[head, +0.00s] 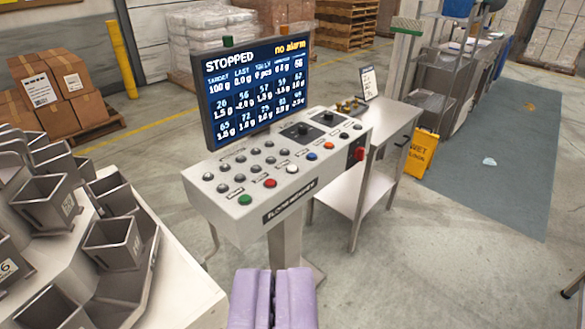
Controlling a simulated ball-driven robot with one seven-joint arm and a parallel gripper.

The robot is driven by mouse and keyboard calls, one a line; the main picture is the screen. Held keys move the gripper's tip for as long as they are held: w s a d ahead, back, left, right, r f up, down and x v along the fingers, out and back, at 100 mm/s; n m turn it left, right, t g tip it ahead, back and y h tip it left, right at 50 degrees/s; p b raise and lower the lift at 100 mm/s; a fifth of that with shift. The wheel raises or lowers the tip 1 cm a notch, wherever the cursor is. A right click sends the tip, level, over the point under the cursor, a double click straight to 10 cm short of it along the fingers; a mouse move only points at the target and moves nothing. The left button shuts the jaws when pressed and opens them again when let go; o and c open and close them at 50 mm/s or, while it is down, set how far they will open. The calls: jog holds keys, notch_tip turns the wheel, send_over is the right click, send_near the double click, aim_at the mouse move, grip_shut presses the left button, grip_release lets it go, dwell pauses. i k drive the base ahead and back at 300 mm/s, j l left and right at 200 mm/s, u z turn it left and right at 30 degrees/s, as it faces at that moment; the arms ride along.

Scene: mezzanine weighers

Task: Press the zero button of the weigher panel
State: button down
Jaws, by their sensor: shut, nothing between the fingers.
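The weigher panel (212,192) is a pale sloped console on a post in the middle of the head view. Its front row has a green button (245,199), a red button (270,183), a white button (292,168), a blue button (311,156) and an orange button (328,145). Several grey buttons lie behind them. The labels are too small to read, so I cannot tell which is zero. A screen (257,85) above reads "STOPPED" and "no alarm". My gripper (271,273), with purple fingers, is shut and empty at the bottom centre, below the panel in the picture and apart from it.
Grey weigher buckets (120,240) crowd the left. A small table (385,125) stands right of the panel, with a yellow wet-floor sign (420,155) beyond. The floor at right is mostly clear.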

aim_at(291, 168)
jog(key=i+j+z, duration=0.1)
jog(key=i, duration=0.4)
jog(key=i+j+z, duration=0.1)
jog(key=i, duration=0.4)
jog(key=i+j+z, duration=0.1)
jog(key=i+j, duration=0.2)
jog(key=i, duration=0.2)
jog(key=i+j+z, duration=0.1)
jog(key=i+j, duration=0.15)
jog(key=i, duration=0.2)
